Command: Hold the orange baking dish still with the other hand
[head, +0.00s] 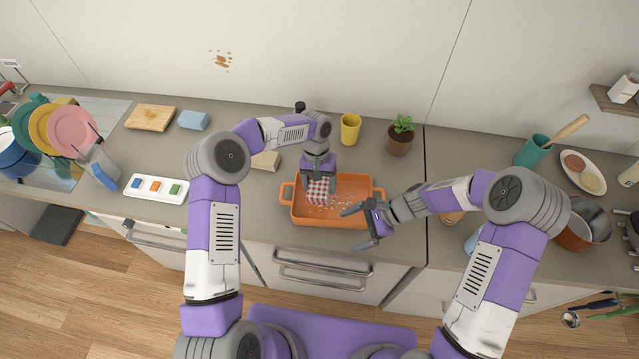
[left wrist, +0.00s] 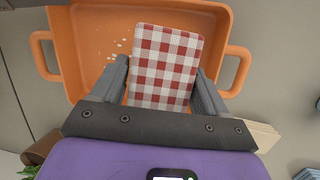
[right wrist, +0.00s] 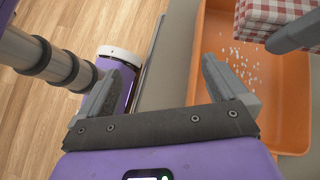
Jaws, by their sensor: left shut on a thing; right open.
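The orange baking dish (head: 345,219) sits on the counter near its front edge, with a loop handle at each end. My left gripper (head: 318,192) points down into it and is shut on a red-and-white checked cloth (left wrist: 165,65), which hides part of the dish floor. White crumbs (right wrist: 243,65) lie on the dish floor beside the cloth. My right gripper (head: 354,228) is open and empty at the dish's front right. In the right wrist view, one finger overlaps the dish and the other is outside it, over the front edge side. I cannot tell whether either finger touches the dish.
A yellow cup (head: 350,129) and a potted plant (head: 401,136) stand behind the dish. A white tray with coloured blocks (head: 156,188) lies to the left. A pot (head: 580,228) stands at the far right. Drawer handles (head: 322,270) stick out below the counter.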

